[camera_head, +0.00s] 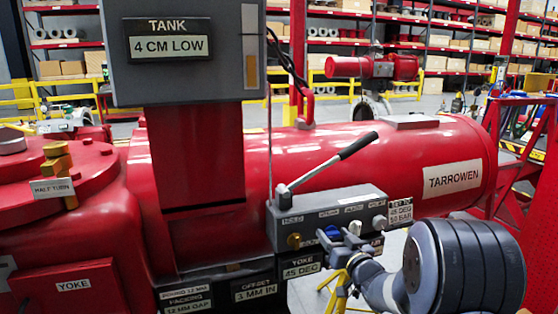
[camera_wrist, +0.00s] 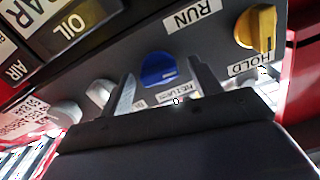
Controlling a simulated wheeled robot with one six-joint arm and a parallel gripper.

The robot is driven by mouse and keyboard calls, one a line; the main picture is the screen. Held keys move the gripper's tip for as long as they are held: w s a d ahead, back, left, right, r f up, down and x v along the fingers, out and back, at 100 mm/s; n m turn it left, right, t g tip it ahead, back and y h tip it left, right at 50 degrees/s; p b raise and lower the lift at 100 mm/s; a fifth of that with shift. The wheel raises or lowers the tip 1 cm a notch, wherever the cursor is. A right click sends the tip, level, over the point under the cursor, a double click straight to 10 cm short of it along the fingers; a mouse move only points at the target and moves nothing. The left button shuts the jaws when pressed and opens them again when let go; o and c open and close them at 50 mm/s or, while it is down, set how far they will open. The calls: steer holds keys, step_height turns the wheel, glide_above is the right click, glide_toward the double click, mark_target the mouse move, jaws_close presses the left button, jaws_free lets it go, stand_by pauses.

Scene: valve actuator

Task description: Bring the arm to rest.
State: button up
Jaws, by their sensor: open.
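My gripper (camera_head: 340,238) is at the front of the grey control box (camera_head: 330,211) on the red actuator. In the wrist view my gripper (camera_wrist: 163,90) is open, with its two fingers apart. A blue knob (camera_wrist: 157,70) shows between and just beyond the fingertips; it also shows in the head view (camera_head: 332,232). No contact can be made out. My arm reaches in from the lower right of the head view. A yellow knob (camera_wrist: 257,28) by the HOLD label is to the right in the wrist view, clear of the fingers.
A lever (camera_head: 325,165) with a black grip stands tilted over the box top. The red cylinder (camera_head: 400,165) lies behind the box. A grey TANK panel (camera_head: 185,75) is at upper left. A red mesh guard (camera_head: 520,150) stands right.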

steer(key=m+p, duration=0.3)
steer(key=p, duration=0.1)
steer(key=m+p, duration=0.3)
steer(key=p, duration=0.2)
steer(key=shift+d+r, duration=0.1)
steer(key=shift+r, duration=0.1)
steer(key=s+d+f+g+h+b, duration=0.1)
steer(key=s+d+g+h+b, duration=0.1)
steer(key=s, duration=0.9)
steer(key=shift+d+f+m+h+b, duration=0.3)
steer(key=shift+h+b, duration=0.2)
steer(key=shift+h, duration=0.2)
